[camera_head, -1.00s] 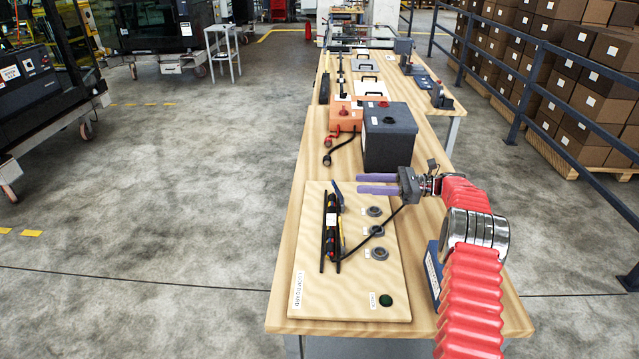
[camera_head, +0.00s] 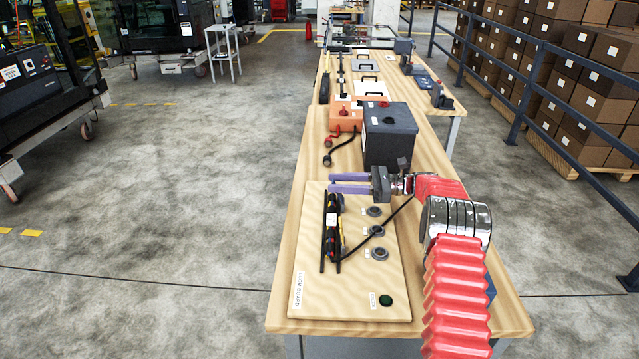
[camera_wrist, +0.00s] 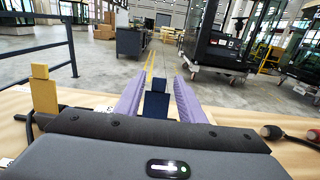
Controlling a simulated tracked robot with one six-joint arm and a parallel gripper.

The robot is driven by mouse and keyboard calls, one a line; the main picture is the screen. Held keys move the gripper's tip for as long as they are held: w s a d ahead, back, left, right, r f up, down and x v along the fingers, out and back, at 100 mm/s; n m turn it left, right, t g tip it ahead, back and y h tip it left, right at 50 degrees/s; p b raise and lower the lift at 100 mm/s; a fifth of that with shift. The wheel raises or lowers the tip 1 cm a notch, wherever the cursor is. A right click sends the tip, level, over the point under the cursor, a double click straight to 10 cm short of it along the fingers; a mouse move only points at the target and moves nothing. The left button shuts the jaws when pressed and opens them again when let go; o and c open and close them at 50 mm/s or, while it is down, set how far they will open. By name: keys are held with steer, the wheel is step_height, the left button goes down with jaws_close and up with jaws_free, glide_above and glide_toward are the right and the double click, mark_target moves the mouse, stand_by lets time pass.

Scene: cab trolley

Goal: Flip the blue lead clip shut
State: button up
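The blue lead clip (camera_wrist: 156,100) stands up, open, in the middle of the wrist view. My gripper (camera_wrist: 157,86) is open, with one purple finger on each side of the clip and gaps visible. In the head view my gripper (camera_head: 332,183) is over the far end of the black bundle (camera_head: 332,228) on the loom board (camera_head: 345,298). The fingers largely hide the blue clip there. A yellow clip (camera_wrist: 43,92) stands upright at the left of the wrist view and shows thinly beside the bundle in the head view (camera_head: 343,238).
Several grey round sockets (camera_head: 378,253) and a green button (camera_head: 386,299) are on the board's right side. A dark grey box (camera_head: 390,140) stands just beyond the board. Cables with red ends (camera_head: 328,160) lie left of the box. A black cable crosses the board.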

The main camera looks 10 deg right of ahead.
steer(key=shift+w+a, duration=0.2)
steer(key=shift+a, duration=0.7)
steer(key=shift+w+a, duration=0.15)
steer(key=shift+a, duration=0.8)
steer(key=shift+w+a, duration=0.2)
steer(key=shift+a, duration=0.7)
jaws_close()
